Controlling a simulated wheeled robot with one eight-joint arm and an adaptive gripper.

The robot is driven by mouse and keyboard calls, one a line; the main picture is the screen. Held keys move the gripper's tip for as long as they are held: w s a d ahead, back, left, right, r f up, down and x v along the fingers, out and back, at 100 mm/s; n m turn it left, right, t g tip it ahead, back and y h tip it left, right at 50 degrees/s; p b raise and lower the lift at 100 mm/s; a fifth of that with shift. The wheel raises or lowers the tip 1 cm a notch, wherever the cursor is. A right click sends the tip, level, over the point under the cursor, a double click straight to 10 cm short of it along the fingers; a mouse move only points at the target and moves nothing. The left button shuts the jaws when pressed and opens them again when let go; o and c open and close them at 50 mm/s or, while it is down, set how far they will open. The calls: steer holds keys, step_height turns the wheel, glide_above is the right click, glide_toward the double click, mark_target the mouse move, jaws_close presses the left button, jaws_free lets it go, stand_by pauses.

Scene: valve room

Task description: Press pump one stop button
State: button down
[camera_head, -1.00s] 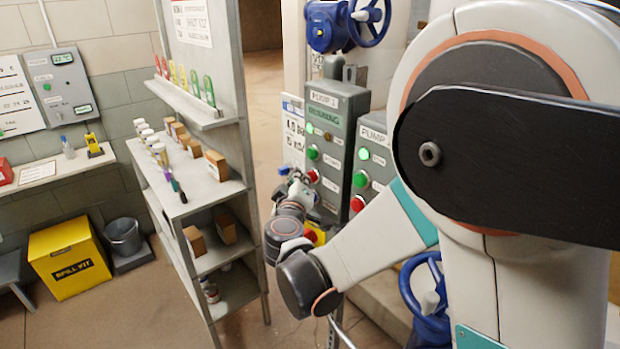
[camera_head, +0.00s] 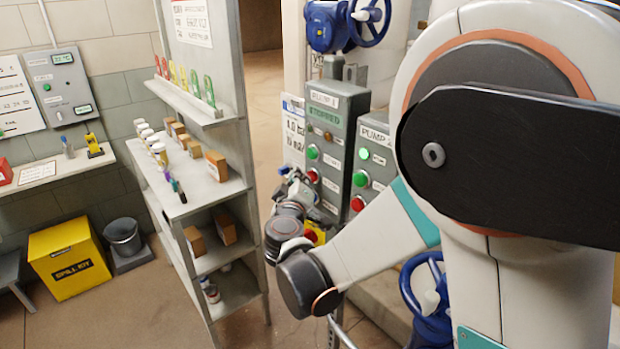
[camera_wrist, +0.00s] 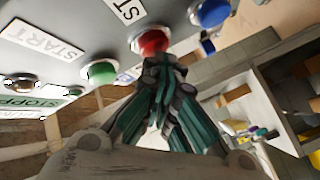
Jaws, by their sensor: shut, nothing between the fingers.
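The pump one box (camera_head: 336,130) is grey and stands right of the shelf in the head view. Its display (camera_head: 323,112) reads STOPPED. Its green start button (camera_head: 313,152) sits above its red stop button (camera_head: 313,175). In the wrist view the red button (camera_wrist: 153,42) lies between a green button (camera_wrist: 100,72) and a blue one (camera_wrist: 210,12). My gripper (camera_wrist: 160,65) is shut and empty, with its fingertips right at the red button. I cannot tell whether they still touch it. In the head view my gripper (camera_head: 298,187) is small and partly hidden by my wrist.
The pump two box (camera_head: 372,160) stands close to the right, with a lit green lamp and its own buttons, partly covered by my arm. A shelf rack (camera_head: 205,195) with bottles and boxes stands at left. Blue valve wheels (camera_head: 370,20) are above and below the boxes.

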steer(key=shift+s+a, duration=0.35)
steer(key=shift+a, duration=0.15)
steer(key=shift+a, duration=0.1)
steer(key=s+a, duration=0.1)
steer(key=a, duration=0.1)
steer(key=s+a, duration=0.1)
steer(key=a, duration=0.1)
steer(key=shift+s+b, duration=0.3)
steer(key=shift+s, duration=0.1)
stand_by(0.5)
